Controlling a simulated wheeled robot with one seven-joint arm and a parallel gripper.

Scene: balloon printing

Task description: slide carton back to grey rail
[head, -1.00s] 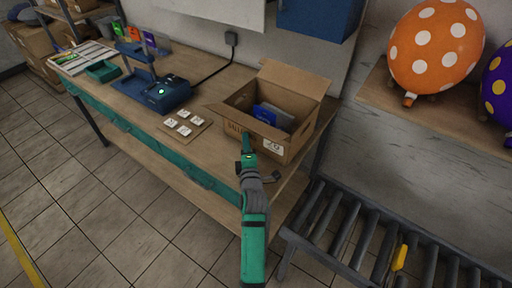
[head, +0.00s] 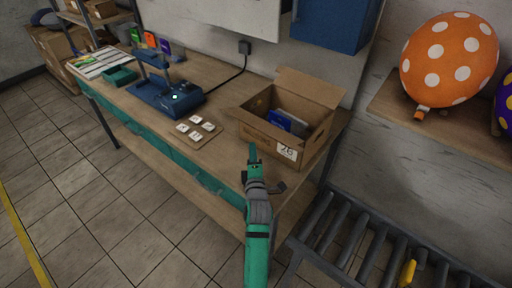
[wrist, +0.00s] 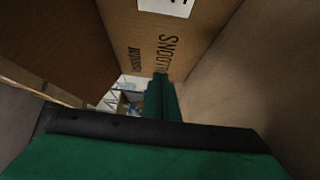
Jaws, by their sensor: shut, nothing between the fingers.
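The open brown carton (head: 257,128) stands on the wooden table near its right end, flaps up, with blue and grey items inside. Its front bears a white label reading 26. My gripper (head: 252,150) is shut and empty, at the front of the carton, left of the label. In the wrist view, the fingers (wrist: 161,97) point along the carton's printed cardboard (wrist: 125,25), which fills the upper part. I cannot tell whether they touch it. I cannot make out a grey rail behind the carton; the carton hides that part of the table.
A small board with white tiles (head: 198,131) lies left of the carton, with a blue device (head: 165,98) beyond it. A roller conveyor (head: 350,240) stands at the right front. A blue box (head: 335,30) hangs on the wall above. Some bare tabletop lies left of my gripper.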

